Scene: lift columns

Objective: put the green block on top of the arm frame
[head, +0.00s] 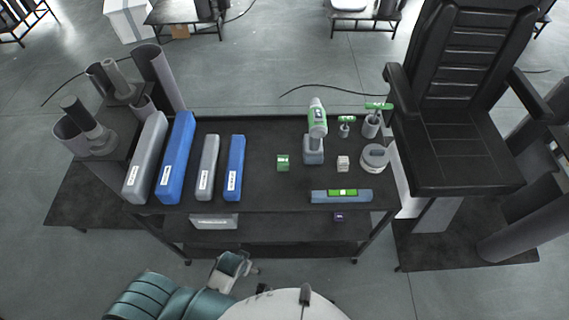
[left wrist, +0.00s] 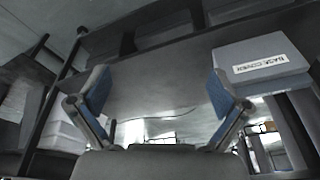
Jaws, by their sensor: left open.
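The green block (head: 283,162) sits on the black cart's top, right of the long labelled boxes. Which thing is the arm frame is unclear, as the box labels are too small to read; the candidates are a large grey box (head: 146,160), a large blue box (head: 176,158), a smaller grey box (head: 208,168) and a smaller blue box (head: 235,168). My left gripper (head: 250,268) is low in front of the cart, away from the block. In the left wrist view the left gripper (left wrist: 157,82) is open and empty. My right gripper is not in view.
The cart top (head: 262,198) also holds a green-and-grey drill (head: 316,120), a white block (head: 343,163), a level (head: 342,196) and a round grey part (head: 375,158). A lower shelf holds a labelled box (left wrist: 262,68). A black chair (head: 460,150) stands right.

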